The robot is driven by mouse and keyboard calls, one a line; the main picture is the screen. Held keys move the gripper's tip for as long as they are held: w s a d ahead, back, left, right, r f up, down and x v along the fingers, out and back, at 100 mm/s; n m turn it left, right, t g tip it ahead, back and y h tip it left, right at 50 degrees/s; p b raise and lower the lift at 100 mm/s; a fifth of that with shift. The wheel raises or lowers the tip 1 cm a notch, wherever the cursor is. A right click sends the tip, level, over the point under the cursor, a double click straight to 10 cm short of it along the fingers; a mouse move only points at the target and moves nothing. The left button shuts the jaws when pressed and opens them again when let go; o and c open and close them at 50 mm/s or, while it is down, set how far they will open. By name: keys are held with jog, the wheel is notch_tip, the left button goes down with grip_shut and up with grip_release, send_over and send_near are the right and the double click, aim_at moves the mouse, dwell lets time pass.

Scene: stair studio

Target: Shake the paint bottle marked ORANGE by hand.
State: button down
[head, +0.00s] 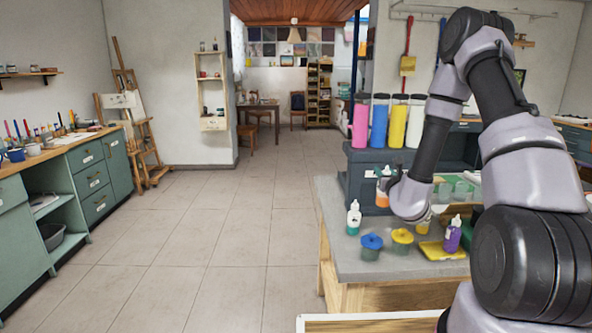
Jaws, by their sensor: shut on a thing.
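My gripper (383,190) is at the end of my arm, above the grey worktable (350,262), and is mostly hidden by my wrist. It is shut on a small orange bottle (381,199), which shows partly beside my wrist with a pale top. The bottle seems to be held up off the table, but its base is hard to make out. Its marking is too small to read.
A green bottle (353,218) and a purple bottle (453,235) stand on the table. A blue-lidded pot (371,246) and a yellow-lidded pot (402,241) stand near the front. Several tall paint bottles line a dark cabinet (362,168) behind. The floor at left is clear.

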notch_tip(320, 180, down, 7)
dwell(0.7)
dwell(0.6)
